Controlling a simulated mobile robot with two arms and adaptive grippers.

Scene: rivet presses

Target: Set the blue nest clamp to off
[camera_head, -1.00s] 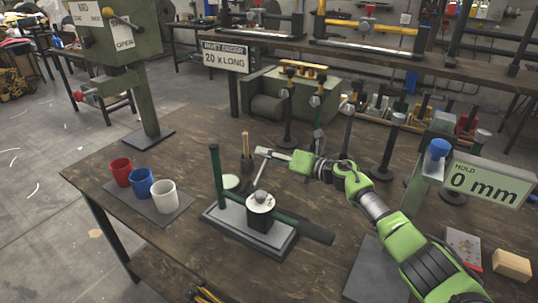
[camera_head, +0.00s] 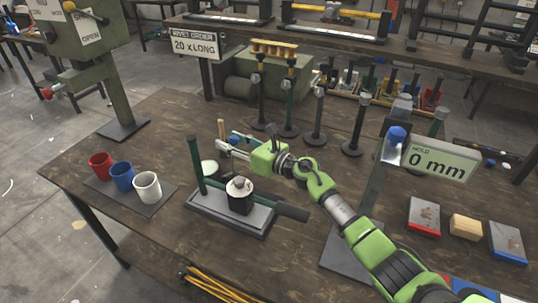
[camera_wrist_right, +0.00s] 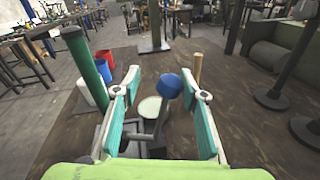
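A blue knob (camera_wrist_right: 168,86) on a short grey lever shows between the fingers of my right gripper (camera_wrist_right: 160,112) in the wrist view; I take it as the nest clamp. The fingers are spread on both sides of it, and no grip shows. The press fixture has a dark green post (camera_head: 196,165), a grey base (camera_head: 215,210) and a white-topped black block (camera_head: 240,197). The on or off setting cannot be read. My left gripper is out of view.
Red (camera_head: 100,165), blue (camera_head: 122,177) and white (camera_head: 147,187) cups stand on a mat at left. A wooden handle (camera_wrist_right: 197,68) rises just beyond the knob. Several black posts stand behind. A "0 mm" gauge sign (camera_head: 441,158) stands at right, with a blue ball (camera_head: 397,133) beside it.

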